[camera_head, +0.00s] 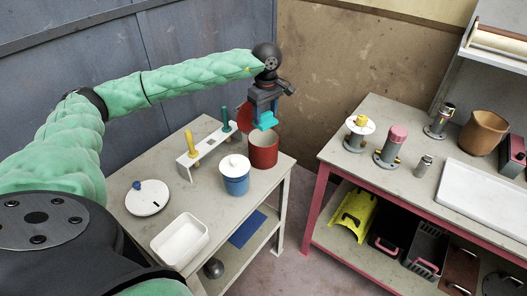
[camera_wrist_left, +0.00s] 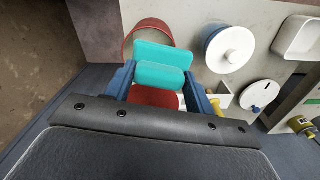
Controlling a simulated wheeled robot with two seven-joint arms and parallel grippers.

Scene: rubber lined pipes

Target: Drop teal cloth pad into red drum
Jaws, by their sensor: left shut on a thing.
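My left gripper (camera_head: 264,106) is shut on the teal cloth pad (camera_head: 266,121). The pad hangs below the fingers, above the red drum (camera_head: 263,155), which stands at the right back corner of the left table. In the left wrist view the pad (camera_wrist_left: 160,74) sits between the blue fingers and covers part of the view into the drum, whose rim (camera_wrist_left: 150,21) shows behind it. A red disc (camera_head: 244,116) stands upright beside the drum, partly hidden behind the gripper. My right gripper is not in view.
A blue pot with a white lid (camera_head: 235,178) stands close in front of the drum. A white rack (camera_head: 206,150) with yellow and green handles is to its left. A white round lid (camera_head: 147,199) and white tray (camera_head: 180,239) lie nearer. A second table (camera_head: 385,112) holds flanged pipes.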

